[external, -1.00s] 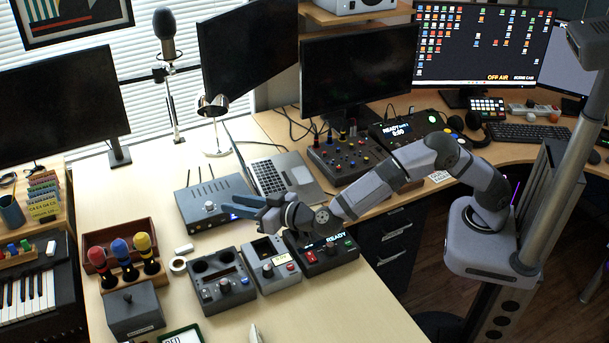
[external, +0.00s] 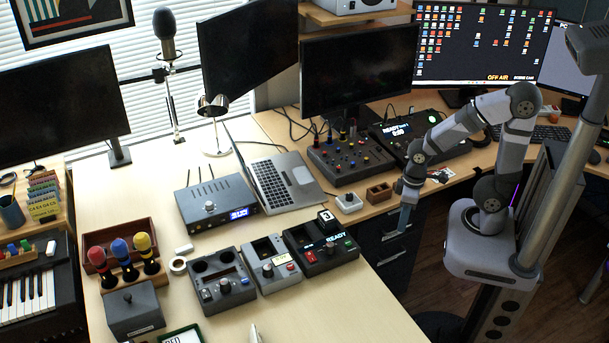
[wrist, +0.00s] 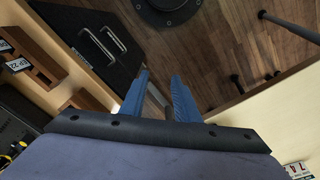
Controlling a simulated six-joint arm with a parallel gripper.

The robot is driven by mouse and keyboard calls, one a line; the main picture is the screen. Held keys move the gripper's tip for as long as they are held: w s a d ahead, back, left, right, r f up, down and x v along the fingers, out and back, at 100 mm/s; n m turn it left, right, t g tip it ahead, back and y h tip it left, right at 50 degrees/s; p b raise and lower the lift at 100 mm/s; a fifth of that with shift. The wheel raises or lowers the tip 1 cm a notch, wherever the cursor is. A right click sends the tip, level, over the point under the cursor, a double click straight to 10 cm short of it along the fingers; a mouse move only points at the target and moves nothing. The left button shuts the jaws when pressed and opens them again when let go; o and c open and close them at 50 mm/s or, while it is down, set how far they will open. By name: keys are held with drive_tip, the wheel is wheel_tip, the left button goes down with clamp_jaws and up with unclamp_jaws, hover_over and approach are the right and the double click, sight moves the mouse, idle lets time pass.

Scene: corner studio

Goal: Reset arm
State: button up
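My gripper (external: 405,218) hangs pointing down in the external view, off the right end of the light wooden desk and in front of the dark drawer cabinet (external: 385,240). Its blue fingers also show in the wrist view (wrist: 160,82), spread apart with a gap between them. I see nothing held in them. My arm is raised and folded near its base, with the elbow high at the right.
The desk's front area is mostly clear.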

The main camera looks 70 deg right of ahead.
wheel_tip(320, 180, up, 14)
drive_tip(key=s+p, duration=0.1)
drive_tip(key=p, duration=1.3)
drive_tip(key=shift+s+d+p, duration=0.15)
drive_tip(key=shift+p, duration=0.15)
idle(1.4)
